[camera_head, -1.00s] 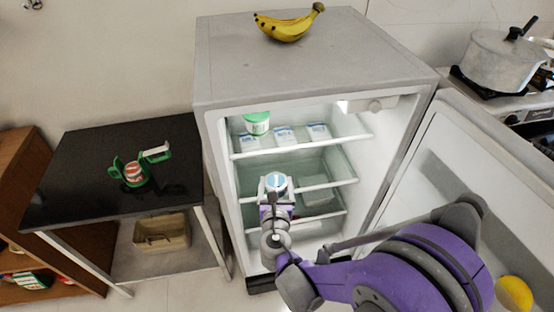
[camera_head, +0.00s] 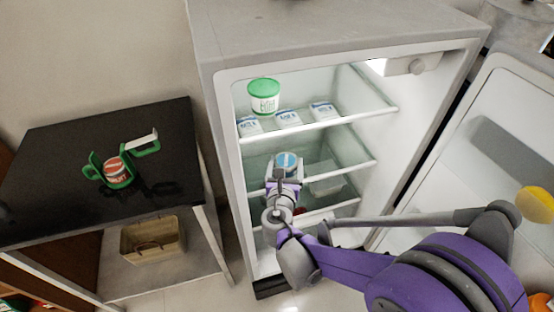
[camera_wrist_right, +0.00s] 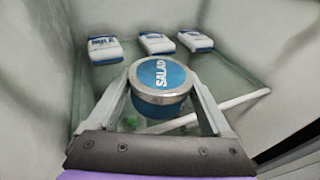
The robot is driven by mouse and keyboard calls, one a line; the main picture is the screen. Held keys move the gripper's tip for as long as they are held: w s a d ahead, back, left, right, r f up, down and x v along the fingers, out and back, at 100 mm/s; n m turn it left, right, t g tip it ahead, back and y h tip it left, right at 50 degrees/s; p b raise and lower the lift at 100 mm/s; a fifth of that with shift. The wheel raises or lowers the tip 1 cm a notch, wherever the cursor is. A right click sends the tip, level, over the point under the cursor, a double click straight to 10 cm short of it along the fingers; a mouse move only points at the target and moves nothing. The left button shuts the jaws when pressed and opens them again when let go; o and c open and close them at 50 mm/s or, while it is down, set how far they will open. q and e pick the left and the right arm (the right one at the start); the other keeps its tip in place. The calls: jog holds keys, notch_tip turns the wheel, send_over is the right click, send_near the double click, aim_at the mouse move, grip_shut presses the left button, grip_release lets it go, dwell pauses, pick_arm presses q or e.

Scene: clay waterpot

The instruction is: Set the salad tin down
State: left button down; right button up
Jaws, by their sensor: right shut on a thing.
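The salad tin is a round blue-topped tin with a silver rim and the word SALAD; it shows in the right wrist view (camera_wrist_right: 160,80) and in the head view (camera_head: 287,162). My right gripper (camera_head: 286,172) is shut on the salad tin, with a finger on each side of it in the right wrist view (camera_wrist_right: 160,100). It holds the tin inside the open fridge (camera_head: 225,130), in front of the middle shelf level. Whether the tin touches a shelf I cannot tell. My left gripper is not in view.
White and blue milk packs (camera_head: 287,118) and a green-lidded tub (camera_head: 264,97) stand on the upper shelf. The fridge door (camera_head: 480,150) is open at right. A black table (camera_head: 60,165) at left holds a green holder with a red and white can (camera_head: 116,170).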

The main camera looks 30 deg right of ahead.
jog(key=w, duration=0.2)
jog(key=w+d, duration=0.1)
jog(key=w, duration=0.4)
jog(key=shift+w+d+b, duration=0.35)
jog(key=shift+w+d, duration=0.05)
notch_tip(320, 180, down, 2)
jog(key=shift+w+f+b, duration=0.1)
jog(key=shift+f+b, duration=0.15)
jog(key=shift+b, duration=0.15)
notch_tip(320, 180, down, 4)
jog(key=shift+f+b, duration=0.1)
jog(key=shift+b, duration=0.65)
jog(key=shift+w+f, duration=0.2)
